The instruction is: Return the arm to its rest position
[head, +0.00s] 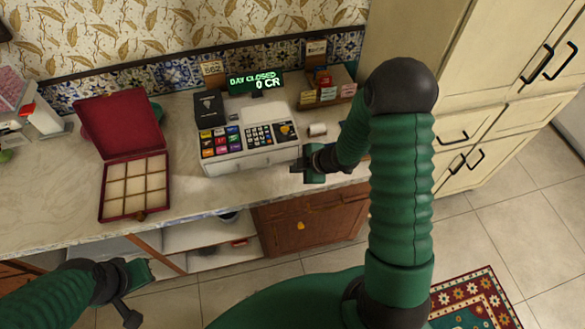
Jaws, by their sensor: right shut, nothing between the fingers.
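My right arm (402,190) is raised and bent, with its forearm reaching over the counter. My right gripper (303,170) is shut and empty, just right of the cash register's front edge, over the counter's front. I cannot tell whether it touches the register. My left gripper (134,290) is low at the bottom left, in front of the counter and below its top. Its fingers are too dark and small to tell whether they are open.
A cash register (228,162) stands on the counter (185,190). Left of it is an open red box (165,190) with empty compartments. A small rack (327,94) and a paper roll (317,130) are behind my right gripper. Cream cabinets (495,110) stand right.

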